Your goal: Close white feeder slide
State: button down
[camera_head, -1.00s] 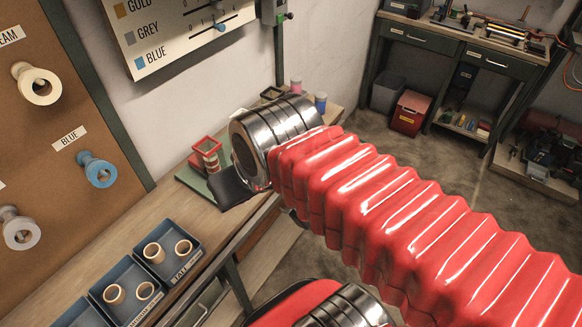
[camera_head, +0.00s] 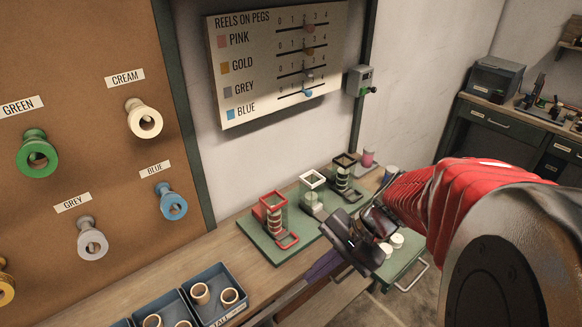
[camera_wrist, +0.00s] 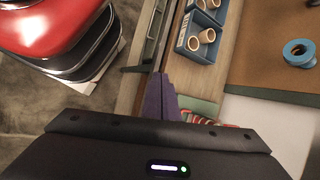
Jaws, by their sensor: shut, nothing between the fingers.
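The white feeder (camera_head: 312,188) stands on the green base in the head view, between a red feeder (camera_head: 273,215) and a dark feeder (camera_head: 344,172). Its front lower part is close to my dark wrist, and I cannot tell how far its slide is out. My gripper (camera_head: 318,270) is shut and empty. Its purple fingers point down-left, in front of the feeders and near the bench's front edge in the picture. The purple fingers also show together in the wrist view (camera_wrist: 160,97). The white feeder cannot be made out in the wrist view.
The red feeder's loop (camera_head: 288,241) sticks out at the front. An open green tray with white cylinders (camera_head: 397,241) and a handle lies right of my wrist. Blue bins (camera_head: 228,312) sit at the bench's left. Reels hang on the pegboard (camera_head: 85,130).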

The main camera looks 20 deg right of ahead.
jog(key=d+f+m+t, duration=0.3)
jog(key=d+m, duration=0.3)
jog(key=d, duration=0.2)
jog(key=w+d+f+m+t, duration=0.1)
jog(key=d+f+m+t, duration=0.3)
jog(key=d+m, duration=0.3)
jog(key=d+f+m+t, duration=0.3)
jog(key=d+m+t, duration=0.2)
jog(key=d+m, duration=0.2)
jog(key=shift+w+d+f+t+h, duration=0.15)
jog(key=shift+w+d+f+h, duration=0.05)
jog(key=shift+d, duration=0.3)
jog(key=shift+w+d+f+t+h, duration=0.15)
jog(key=shift+d+h, duration=0.05)
jog(key=shift+d, duration=0.25)
jog(key=shift+w, duration=0.1)
jog(key=x, duration=1.4)
